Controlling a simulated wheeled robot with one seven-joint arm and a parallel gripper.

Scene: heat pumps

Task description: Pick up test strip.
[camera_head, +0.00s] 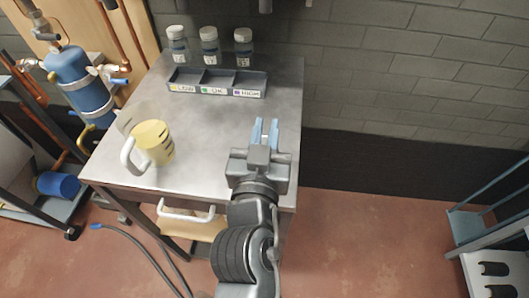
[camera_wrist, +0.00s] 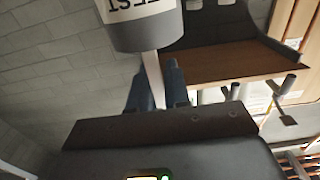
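My gripper (camera_head: 265,130) is over the right side of the steel table. Its two blue fingers stand apart in the head view and point toward the back wall. In the wrist view the fingers (camera_wrist: 155,90) have a narrow white strip (camera_wrist: 152,72) in line with the gap between them; whether it touches either finger cannot be told. A grey and white cylinder (camera_wrist: 148,32) with upside-down lettering that seems to read TEST is at the top of the wrist view, where the strip meets its edge. I cannot pick out the strip or this cylinder in the head view.
The steel table (camera_head: 215,125) holds a yellow mug (camera_head: 153,142) at left and a dark tray (camera_head: 217,82) with LOW, OK and HIGH labels. Several capped vials (camera_head: 209,45) stand behind it. A brick wall (camera_head: 420,75) is behind. The table's middle is clear.

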